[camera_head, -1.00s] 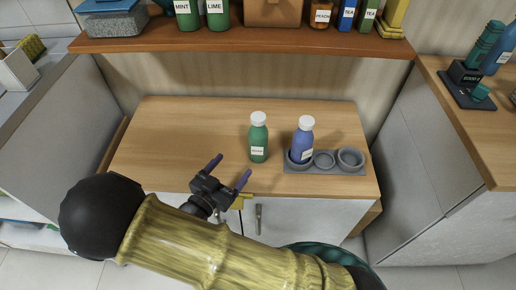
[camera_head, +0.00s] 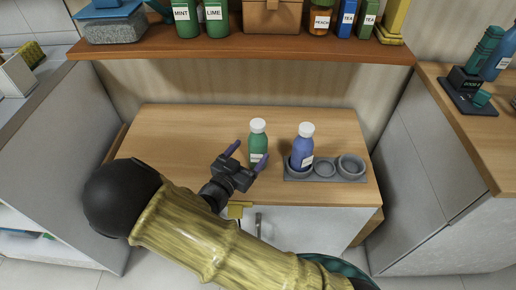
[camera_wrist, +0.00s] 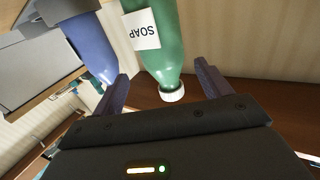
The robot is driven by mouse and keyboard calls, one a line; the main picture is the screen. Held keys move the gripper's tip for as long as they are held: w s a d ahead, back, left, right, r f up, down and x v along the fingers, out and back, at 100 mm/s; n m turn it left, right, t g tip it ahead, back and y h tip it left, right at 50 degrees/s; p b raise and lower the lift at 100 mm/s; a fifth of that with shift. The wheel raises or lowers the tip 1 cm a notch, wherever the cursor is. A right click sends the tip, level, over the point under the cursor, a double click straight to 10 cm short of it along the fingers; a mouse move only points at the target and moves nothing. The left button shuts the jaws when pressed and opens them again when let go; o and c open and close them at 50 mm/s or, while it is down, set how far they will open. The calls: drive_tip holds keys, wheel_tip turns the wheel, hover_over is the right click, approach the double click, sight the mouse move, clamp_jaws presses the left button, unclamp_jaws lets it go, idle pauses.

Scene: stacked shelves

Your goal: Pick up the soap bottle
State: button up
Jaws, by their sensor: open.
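The soap bottle is green with a white cap and a white label. It stands upright on the wooden counter in the head view (camera_head: 258,138). In the wrist view the soap bottle (camera_wrist: 166,58) appears upside down, with its label reading SOAP, and lies in line with the gap between the fingers. My gripper (camera_head: 246,157) is open, with its two dark fingers pointing toward the bottle. One finger overlaps the lower part of the bottle in the head view. I cannot tell whether it touches. The open fingers also show in the wrist view (camera_wrist: 166,90).
A blue bottle (camera_head: 303,145) stands just right of the soap bottle in a grey holder (camera_head: 325,171) with round cups. A shelf (camera_head: 240,46) with boxes and bottles hangs above the counter's back. The counter's left part (camera_head: 165,135) is clear.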

sight(261, 136)
drive_tip(key=shift+x, duration=1.4)
drive_tip(key=shift+a+b+x, duration=0.15)
drive_tip(key=shift+b+x, duration=0.2)
drive_tip(key=shift+x, duration=0.95)
drive_tip(key=shift+a+b+x, duration=0.1)
drive_tip(key=shift+b+x, duration=0.25)
drive_tip(key=shift+x, duration=0.95)
drive_tip(key=shift+r, duration=0.1)
drive_tip(key=shift+w, duration=0.1)
drive_tip(key=c, duration=1.4)
